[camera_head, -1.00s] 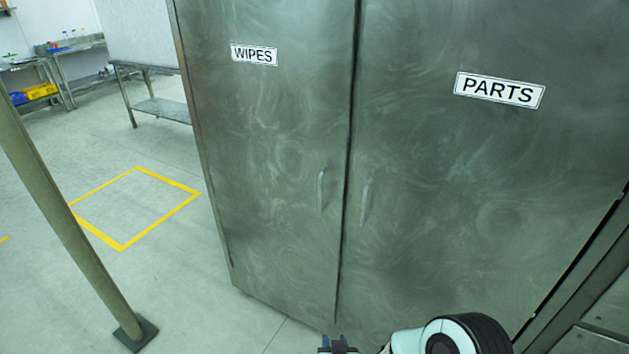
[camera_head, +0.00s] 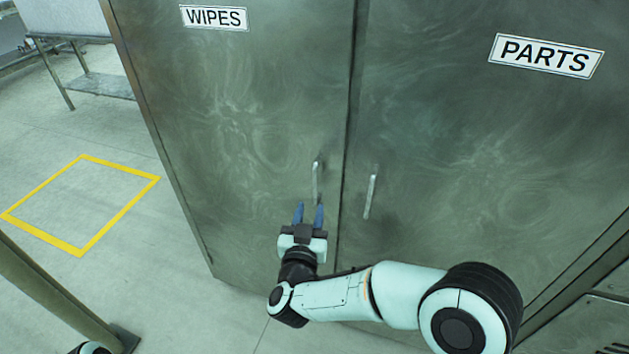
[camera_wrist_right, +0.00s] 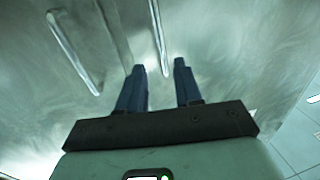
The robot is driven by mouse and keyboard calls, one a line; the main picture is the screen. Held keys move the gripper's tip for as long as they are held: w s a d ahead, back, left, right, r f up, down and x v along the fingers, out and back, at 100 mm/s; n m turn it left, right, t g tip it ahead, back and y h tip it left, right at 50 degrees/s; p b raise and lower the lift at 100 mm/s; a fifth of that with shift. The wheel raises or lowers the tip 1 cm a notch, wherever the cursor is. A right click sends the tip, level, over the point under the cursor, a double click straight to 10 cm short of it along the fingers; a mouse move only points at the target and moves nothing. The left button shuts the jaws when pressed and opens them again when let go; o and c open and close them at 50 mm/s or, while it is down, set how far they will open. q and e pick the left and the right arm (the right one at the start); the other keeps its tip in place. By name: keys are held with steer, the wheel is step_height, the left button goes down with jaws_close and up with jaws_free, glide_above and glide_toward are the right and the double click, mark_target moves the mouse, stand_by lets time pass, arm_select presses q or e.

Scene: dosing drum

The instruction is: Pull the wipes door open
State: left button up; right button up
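The wipes door (camera_head: 235,110) is the left grey metal cabinet door, labelled WIPES, and it looks closed. Its upright bar handle (camera_head: 315,182) is near its right edge. My right gripper (camera_head: 309,212) is just below this handle, blue fingers pointing toward it. The fingers are apart. In the right wrist view, the end of the wipes handle (camera_wrist_right: 159,38) shows between the open fingertips (camera_wrist_right: 159,65); I cannot tell whether they touch. The parts door handle (camera_head: 370,196) is right of the door seam and shows at the left in the wrist view (camera_wrist_right: 75,52). My left gripper is out of view.
The closed PARTS door (camera_head: 490,150) is at the right. A metal post (camera_head: 55,300) stands at the lower left. The floor left of the cabinet is open, with a yellow marked square (camera_head: 80,205). A steel table (camera_head: 95,84) is behind it.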

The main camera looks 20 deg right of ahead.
mark_target(315, 186)
arm_select(q)
steer(key=shift+w+r+p, duration=0.3)
steer(key=shift+r+p, duration=0.15)
steer(key=shift+r, duration=0.1)
steer(key=shift+w+r+p, duration=0.25)
steer(key=shift+r+p, duration=0.15)
steer(key=shift+r, duration=0.15)
arm_select(e)
steer(key=x, duration=1)
steer(key=shift+w, duration=0.1)
steer(key=shift+a, duration=0.1)
steer(key=shift+c, duration=0.3)
jaws_close()
